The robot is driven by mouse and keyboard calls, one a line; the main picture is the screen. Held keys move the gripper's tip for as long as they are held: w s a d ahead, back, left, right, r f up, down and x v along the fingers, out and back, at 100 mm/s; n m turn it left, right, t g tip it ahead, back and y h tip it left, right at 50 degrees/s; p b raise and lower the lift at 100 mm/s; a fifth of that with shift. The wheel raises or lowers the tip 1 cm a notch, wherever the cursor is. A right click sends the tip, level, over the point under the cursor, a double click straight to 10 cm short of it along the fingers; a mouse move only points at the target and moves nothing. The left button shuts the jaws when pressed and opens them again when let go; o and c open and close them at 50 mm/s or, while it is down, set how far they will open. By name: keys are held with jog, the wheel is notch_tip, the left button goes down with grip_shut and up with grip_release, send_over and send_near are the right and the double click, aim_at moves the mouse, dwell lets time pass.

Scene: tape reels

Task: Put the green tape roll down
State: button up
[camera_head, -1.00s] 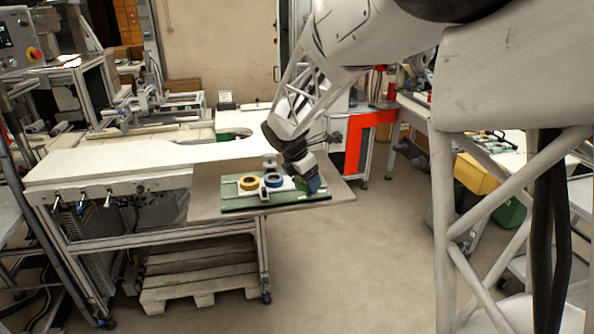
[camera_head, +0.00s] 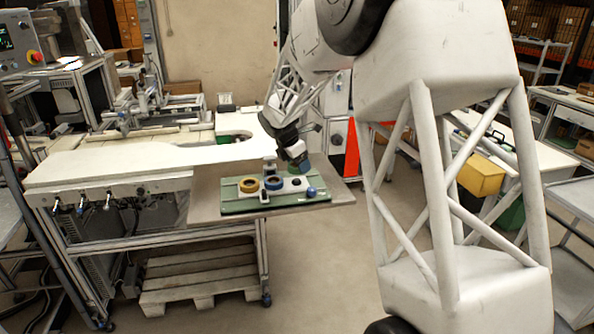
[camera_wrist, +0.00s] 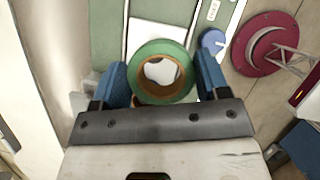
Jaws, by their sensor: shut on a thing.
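The green tape roll (camera_wrist: 163,47) has a brown core and shows in the wrist view between the two blue fingers of my gripper (camera_wrist: 163,78). My gripper is shut on it, with one finger on each side. In the head view my gripper (camera_head: 299,163) is at the back right part of the green board (camera_head: 240,206). The roll is small and mostly hidden there. In the wrist view the roll overlaps the board's white area, and I cannot tell whether it touches the board.
A yellow tape roll (camera_head: 249,185) and a blue one (camera_head: 273,183) sit on the board. A blue knob (camera_wrist: 212,40) is beside the right finger. The brown tabletop (camera_head: 205,200) shows around the board.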

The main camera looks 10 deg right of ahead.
aim_at(301, 181)
jog(key=shift+w, duration=0.85)
jog(key=shift+f, duration=0.1)
jog(key=shift+f, duration=1.75)
jog(key=shift+f, duration=0.55)
jog(key=o, duration=0.9)
